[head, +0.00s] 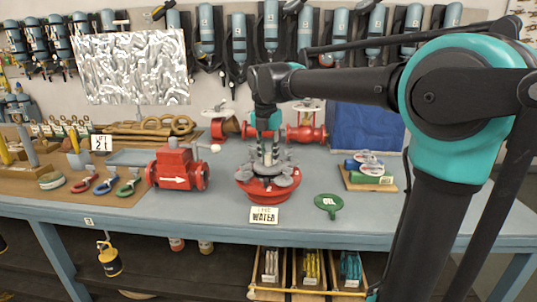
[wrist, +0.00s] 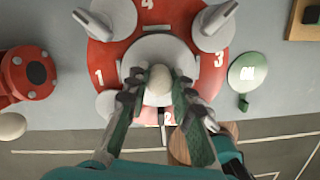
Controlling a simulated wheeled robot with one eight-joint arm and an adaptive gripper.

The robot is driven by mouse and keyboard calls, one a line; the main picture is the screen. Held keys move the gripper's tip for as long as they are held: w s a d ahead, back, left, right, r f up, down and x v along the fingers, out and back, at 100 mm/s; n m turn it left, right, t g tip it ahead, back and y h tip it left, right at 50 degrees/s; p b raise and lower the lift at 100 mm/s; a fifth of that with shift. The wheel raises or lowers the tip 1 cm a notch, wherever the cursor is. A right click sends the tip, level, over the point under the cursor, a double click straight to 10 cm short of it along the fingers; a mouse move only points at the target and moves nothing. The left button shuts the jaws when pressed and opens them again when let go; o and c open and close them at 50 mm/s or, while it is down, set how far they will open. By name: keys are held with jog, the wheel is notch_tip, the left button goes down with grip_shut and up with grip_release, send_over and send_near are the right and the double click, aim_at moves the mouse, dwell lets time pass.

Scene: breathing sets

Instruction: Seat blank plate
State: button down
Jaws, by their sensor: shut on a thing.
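My gripper (head: 267,160) points down over the red round flange (head: 262,198) on the bench. In the wrist view its fingers (wrist: 158,92) are closed around the pale round knob (wrist: 159,80) of a grey round plate (wrist: 160,50). The plate lies over the middle of the red flange (wrist: 98,57), which carries the numbers 1, 2, 3 and 4. Several grey clamps stand around its rim, one at upper left (wrist: 113,16) and one at upper right (wrist: 213,25). I cannot tell whether the plate touches the flange. My fingers partly hide the side near number 2.
A green round tag (head: 327,204) lies right of the flange. A red valve (head: 177,168) with an arrow stands to the left. A WATER card (head: 264,215) is at the front.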

aim_at(267, 167)
jog(key=shift+f, duration=0.85)
jog(key=c, duration=1.2)
grip_release()
jog(key=r, duration=0.4)
jog(key=s+r, duration=0.1)
jog(key=r, duration=0.7)
jog(key=shift+s+a, duration=0.25)
jog(key=shift+s, duration=0.15)
